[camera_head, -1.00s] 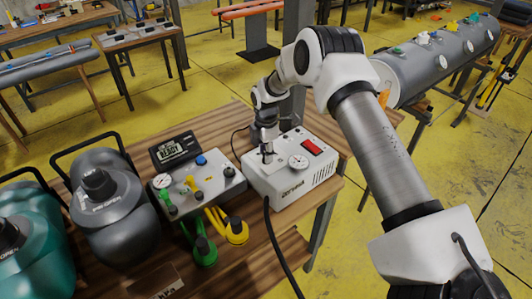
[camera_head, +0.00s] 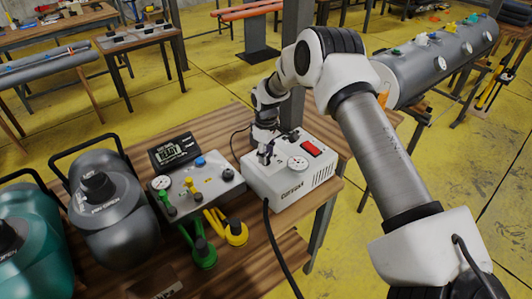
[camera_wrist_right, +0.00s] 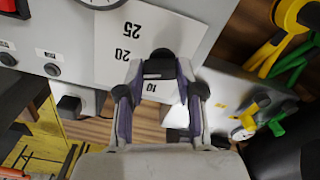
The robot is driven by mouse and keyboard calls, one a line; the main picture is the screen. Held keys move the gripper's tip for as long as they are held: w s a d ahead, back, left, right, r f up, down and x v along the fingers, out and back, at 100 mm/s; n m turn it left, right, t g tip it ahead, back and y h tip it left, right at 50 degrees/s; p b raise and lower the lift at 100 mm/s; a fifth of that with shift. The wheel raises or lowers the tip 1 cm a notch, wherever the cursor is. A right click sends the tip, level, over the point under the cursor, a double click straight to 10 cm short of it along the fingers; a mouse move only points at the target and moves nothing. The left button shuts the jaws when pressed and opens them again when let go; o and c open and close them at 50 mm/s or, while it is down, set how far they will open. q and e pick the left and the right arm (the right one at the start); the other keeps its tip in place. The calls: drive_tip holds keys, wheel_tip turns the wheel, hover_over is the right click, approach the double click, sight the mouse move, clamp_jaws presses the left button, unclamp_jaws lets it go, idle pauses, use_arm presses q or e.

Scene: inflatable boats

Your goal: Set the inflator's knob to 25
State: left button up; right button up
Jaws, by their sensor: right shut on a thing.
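The inflator (camera_head: 282,200) is a white box on the wooden table, with a round gauge (camera_head: 298,163) and a red switch (camera_head: 312,148) on top. My right gripper (camera_head: 265,158) points down at the left part of its top. In the right wrist view, my right gripper (camera_wrist_right: 160,80) is shut on the black knob (camera_wrist_right: 162,55), whose body is partly hidden by the fingers. The white scale plate (camera_wrist_right: 112,50) shows 25, 20 and 10, with 10 between the fingers. I cannot tell which number the knob points to. My left gripper is not in view.
A control box (camera_head: 205,185) with small valves and a black display (camera_head: 175,150) stand left of the inflator. A black hose (camera_head: 270,235) hangs down in front.

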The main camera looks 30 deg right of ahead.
drive_tip(key=m, duration=0.5)
drive_tip(key=shift+s+f+m+p, duration=0.25)
drive_tip(key=shift+s+m+p, duration=0.05)
drive_tip(key=shift+p, duration=0.05)
drive_tip(key=shift+m+p, duration=0.35)
drive_tip(key=shift+m, duration=1.85)
drive_tip(key=o, duration=1.2)
drive_tip(key=shift+c, duration=0.2)
drive_tip(key=shift+w, duration=0.1)
drive_tip(key=shift+r, duration=0.1)
